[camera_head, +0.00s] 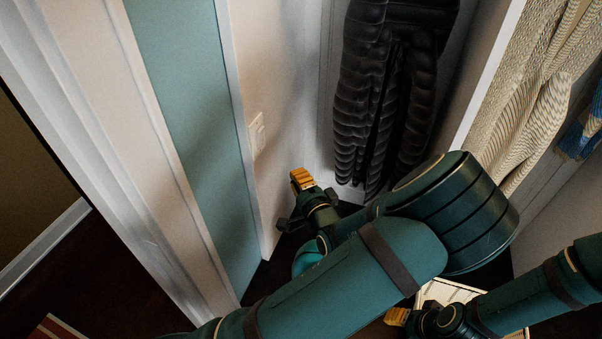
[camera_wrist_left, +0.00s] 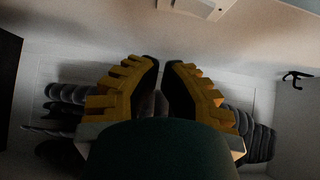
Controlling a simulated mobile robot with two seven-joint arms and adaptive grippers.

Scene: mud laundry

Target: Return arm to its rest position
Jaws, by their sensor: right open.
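My left gripper (camera_head: 302,180) is near the middle of the head view, beside the cream wall and below a light switch plate. Its two yellow fingers (camera_wrist_left: 162,66) show in the left wrist view with their tips close together and a narrow gap between. I see nothing held there, but cannot tell if the jaws are fully shut. My left arm (camera_head: 350,280) bends across the lower middle of the head view. My right gripper (camera_head: 398,317) is low at the right, open, by a pale basket. My right arm (camera_head: 535,290) comes in from the right edge.
Dark puffy jackets (camera_head: 385,90) hang in an alcove behind the left gripper. A white partition (camera_head: 487,75) separates them from cream knit garments (camera_head: 535,85). A switch plate (camera_head: 257,135) is on the near wall. The pale basket (camera_head: 450,292) lies under my arms. A doorway opens at the left.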

